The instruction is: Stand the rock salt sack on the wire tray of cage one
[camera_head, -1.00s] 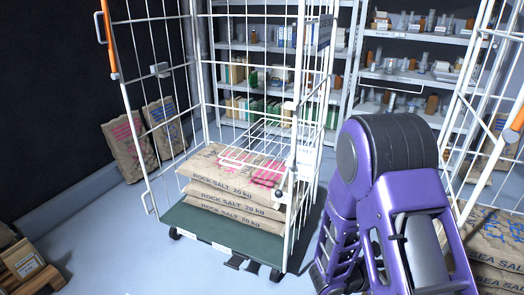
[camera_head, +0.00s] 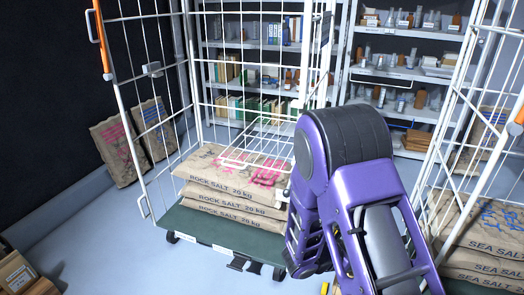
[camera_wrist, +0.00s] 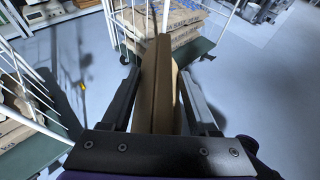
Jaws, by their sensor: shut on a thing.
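My gripper (camera_wrist: 158,76) is shut on a brown paper sack (camera_wrist: 155,85), seen narrow side up between the fingers in the wrist view. Its print is hidden, so I cannot read which salt it is. In the head view my arm hides the gripper and the held sack. The left wire cage (camera_head: 128,100) has a white wire tray (camera_head: 258,152) partway up, with no sack seen on it. Below the tray, several sacks marked rock salt (camera_head: 235,192) lie stacked on the cage's green base (camera_head: 200,226). I cannot read a cage number.
A second cage (camera_head: 458,130) at the right holds sacks marked sea salt (camera_head: 495,245). Two sacks (camera_head: 118,150) lean on the dark wall at left. Shelving (camera_head: 395,75) stands behind. Boxes (camera_head: 18,272) sit at the lower left. Blue-grey floor is clear left of the cage.

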